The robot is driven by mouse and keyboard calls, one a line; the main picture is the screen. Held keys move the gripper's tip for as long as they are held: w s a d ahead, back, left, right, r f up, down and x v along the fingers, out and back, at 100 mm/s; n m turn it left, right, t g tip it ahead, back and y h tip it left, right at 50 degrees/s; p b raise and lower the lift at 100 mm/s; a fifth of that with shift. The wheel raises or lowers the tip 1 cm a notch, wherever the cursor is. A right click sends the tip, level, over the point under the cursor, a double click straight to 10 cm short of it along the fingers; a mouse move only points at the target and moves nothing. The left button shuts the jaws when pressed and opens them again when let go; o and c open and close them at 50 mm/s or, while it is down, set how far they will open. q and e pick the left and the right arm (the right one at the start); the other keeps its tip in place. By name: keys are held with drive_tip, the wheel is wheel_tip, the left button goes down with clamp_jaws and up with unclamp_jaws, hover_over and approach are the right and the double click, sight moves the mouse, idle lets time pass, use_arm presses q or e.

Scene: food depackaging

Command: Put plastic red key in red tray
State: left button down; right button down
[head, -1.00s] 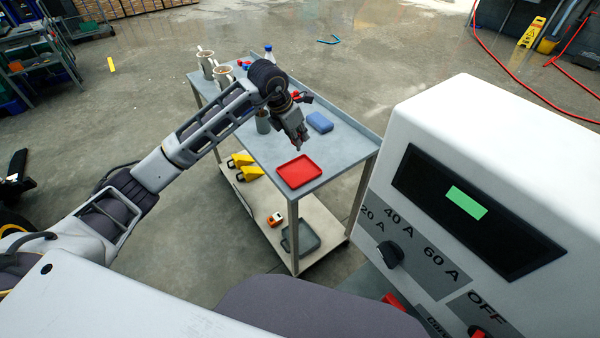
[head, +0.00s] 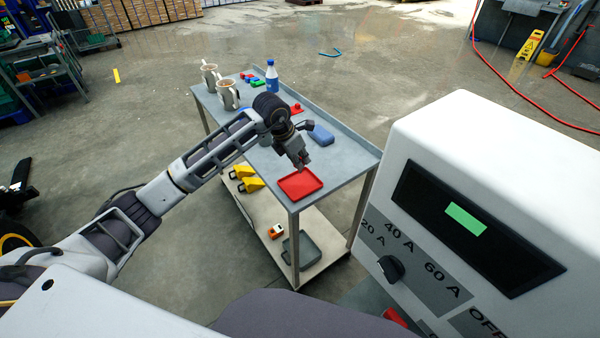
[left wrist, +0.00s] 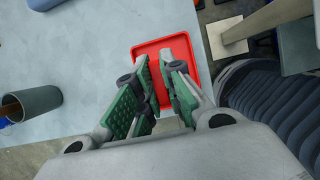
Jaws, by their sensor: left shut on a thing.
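The red tray (head: 312,187) lies flat at the near end of the grey cart top; it also shows in the left wrist view (left wrist: 178,44). My left gripper (head: 302,165) points down just above the tray's far side. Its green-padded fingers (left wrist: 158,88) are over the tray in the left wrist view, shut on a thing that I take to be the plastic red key. The key is mostly hidden by the fingers and hard to tell from the red tray behind it. My right gripper is not in view.
A blue box (head: 321,135) lies beyond the tray. Two mugs (head: 228,96), a bottle (head: 271,76), small coloured pieces (head: 253,79) and a red object (head: 297,109) stand farther back. A white machine (head: 490,170) fills the right. The cart top right of the tray is clear.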

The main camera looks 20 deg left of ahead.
sight(300, 172)
use_arm(q)
drive_tip(key=shift+f, duration=1)
drive_tip(key=shift+f+p, duration=0.35)
drive_tip(key=shift+f, duration=1.55)
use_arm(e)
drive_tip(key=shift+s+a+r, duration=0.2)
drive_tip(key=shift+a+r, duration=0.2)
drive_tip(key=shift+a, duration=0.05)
use_arm(q)
drive_tip(key=shift+f, duration=0.15)
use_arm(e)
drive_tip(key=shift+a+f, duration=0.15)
use_arm(q)
drive_tip(key=c, duration=1.5)
unclamp_jaws()
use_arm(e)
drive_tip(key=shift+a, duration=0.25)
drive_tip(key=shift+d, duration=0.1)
